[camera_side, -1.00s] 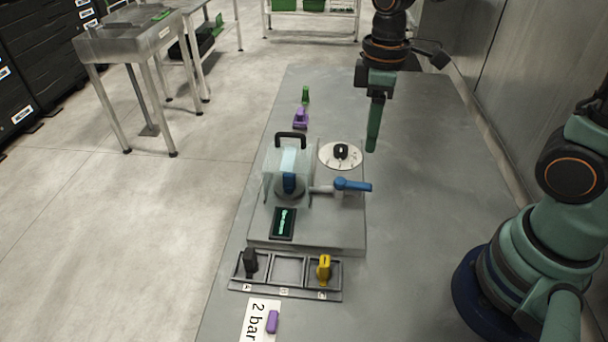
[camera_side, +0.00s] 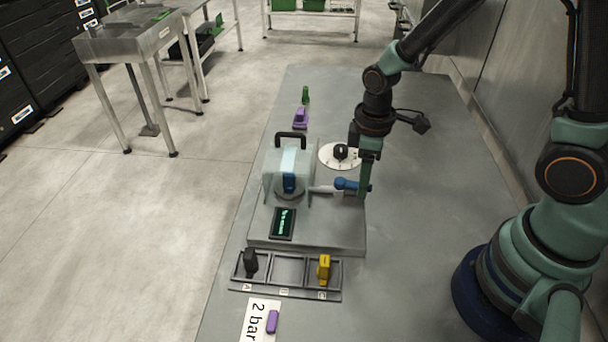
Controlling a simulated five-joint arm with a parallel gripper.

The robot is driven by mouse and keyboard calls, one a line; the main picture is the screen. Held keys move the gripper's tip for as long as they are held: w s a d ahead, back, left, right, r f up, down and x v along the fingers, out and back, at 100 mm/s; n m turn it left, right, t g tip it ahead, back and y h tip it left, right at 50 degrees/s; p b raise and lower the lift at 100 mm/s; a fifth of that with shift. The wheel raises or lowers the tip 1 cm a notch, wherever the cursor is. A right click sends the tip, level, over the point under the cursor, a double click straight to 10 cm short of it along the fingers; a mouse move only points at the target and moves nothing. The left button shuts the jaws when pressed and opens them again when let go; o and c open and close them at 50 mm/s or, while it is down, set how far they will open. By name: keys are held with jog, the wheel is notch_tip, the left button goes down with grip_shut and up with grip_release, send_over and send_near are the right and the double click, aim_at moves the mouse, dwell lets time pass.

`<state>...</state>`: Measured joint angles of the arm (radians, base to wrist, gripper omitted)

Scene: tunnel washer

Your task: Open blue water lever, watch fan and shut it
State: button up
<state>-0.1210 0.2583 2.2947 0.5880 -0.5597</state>
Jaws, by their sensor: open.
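The blue water lever (camera_side: 345,184) sits on a pale pipe at the right side of the washer unit and points right. My gripper (camera_side: 363,192) hangs vertically at the lever's right end, with its fingers in front of part of it. Whether it touches the lever cannot be told. Its jaws are open. The fan (camera_side: 289,184), blue on a grey round base, stands inside the clear tunnel housing (camera_side: 306,165) with a black handle on top. A small dark display (camera_side: 283,224) with green marks lies in front of the housing.
A white dial with a black knob (camera_side: 340,152) lies just behind the lever. A tray (camera_side: 288,283) holds a black piece (camera_side: 250,263) and a yellow piece (camera_side: 324,269). A "2 bar" card (camera_side: 258,318) carries a purple piece (camera_side: 272,321). The table's right side is clear.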

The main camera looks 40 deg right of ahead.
aim_at(338, 210)
grip_shut()
jog(key=m, duration=0.1)
jog(key=a+m, duration=0.1)
jog(key=m, duration=0.2)
jog(key=shift+s+a, duration=0.3)
jog(key=shift+s, duration=0.1)
jog(key=m, duration=0.1)
jog(key=a+m, duration=0.1)
jog(key=m, duration=0.2)
jog(key=shift+s+a+m, duration=0.1)
jog(key=shift+a+m, duration=0.3)
jog(key=m, duration=0.1)
jog(key=a+m, duration=0.1)
jog(key=m, duration=0.1)
jog(key=shift+w+a+m, duration=0.2)
jog(key=shift+m, duration=0.1)
jog(key=shift+w+a+m, duration=0.25)
jog(key=shift+a+m, duration=0.1)
jog(key=shift+m, duration=0.75)
jog(key=shift+w+a+m, duration=0.25)
jog(key=shift+a+m, duration=0.1)
jog(key=shift+m, duration=0.75)
